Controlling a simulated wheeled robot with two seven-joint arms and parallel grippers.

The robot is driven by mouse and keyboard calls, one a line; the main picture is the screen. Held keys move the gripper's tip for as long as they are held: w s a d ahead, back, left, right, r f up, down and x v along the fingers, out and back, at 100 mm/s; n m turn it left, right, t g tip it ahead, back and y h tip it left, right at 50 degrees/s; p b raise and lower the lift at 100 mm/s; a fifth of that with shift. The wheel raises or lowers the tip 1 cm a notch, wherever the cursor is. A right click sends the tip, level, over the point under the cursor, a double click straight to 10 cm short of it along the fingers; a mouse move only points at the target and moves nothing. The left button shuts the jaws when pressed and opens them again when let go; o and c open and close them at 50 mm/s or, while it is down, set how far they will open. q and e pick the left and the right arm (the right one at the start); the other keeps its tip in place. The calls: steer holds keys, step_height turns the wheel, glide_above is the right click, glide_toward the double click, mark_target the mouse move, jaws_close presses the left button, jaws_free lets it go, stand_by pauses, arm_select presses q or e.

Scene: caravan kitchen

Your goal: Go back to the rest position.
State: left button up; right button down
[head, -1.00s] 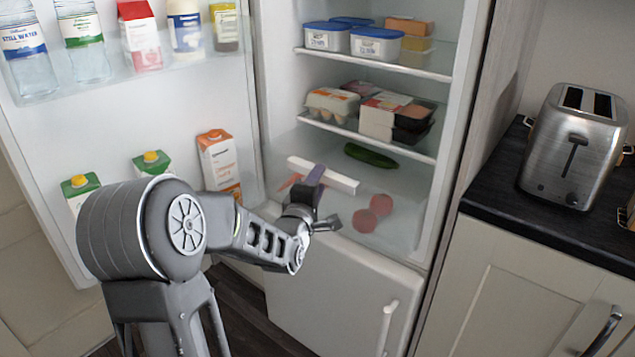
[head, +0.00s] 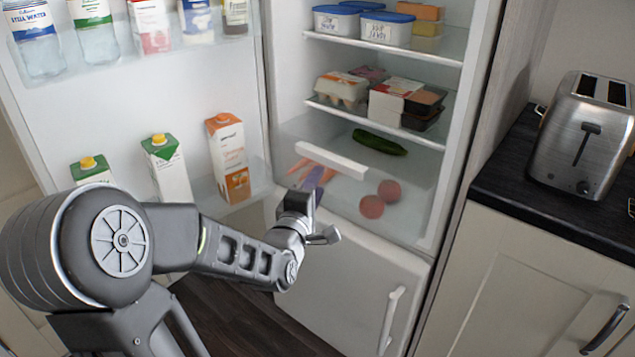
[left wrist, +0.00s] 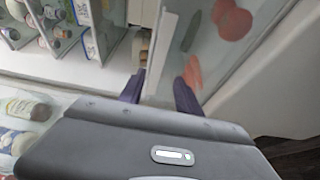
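My left gripper (head: 314,188) is in front of the open fridge's lower drawer (head: 332,158), with its dark purple fingers towards the drawer's white front strip. In the left wrist view the two fingers (left wrist: 159,90) stand apart with nothing held between them. The white strip (left wrist: 164,50) lies beyond them, and I cannot tell the exact gap. My left arm reaches in from the left, below the open fridge door. My right gripper is in neither view.
The open fridge door (head: 130,100) with bottles and cartons is close above and behind my left arm. The drawer holds carrots (head: 318,178), peaches (head: 372,206) and a cucumber (head: 380,142). A worktop (head: 530,190) with a toaster (head: 585,135) stands right. Floor shows below my arm.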

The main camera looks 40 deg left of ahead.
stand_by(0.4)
arm_select(q)
steer(key=s+d+f+m+g+h, duration=0.1)
steer(key=d+f+m+g+h, duration=0.2)
steer(key=d+f+m, duration=0.45)
steer(key=d+f+m+g+h, duration=0.25)
steer(key=d+f, duration=0.25)
steer(key=f, duration=0.6)
steer(key=s+d+f+m+g+h, duration=0.1)
steer(key=d+f+m+g+h, duration=0.1)
steer(key=d+f+m, duration=0.55)
steer(key=s+d+f+m+g+h, duration=0.4)
steer(key=s+d+f+g, duration=0.5)
steer(key=s+d+f, duration=1.1)
step_height(320, 180, up, 17)
steer(key=a+p, duration=0.1)
steer(key=p, duration=1.3)
steer(key=shift+w+a+f+t+p, duration=0.2)
steer(key=shift+a+t+p, duration=0.15)
steer(key=shift+t, duration=0.1)
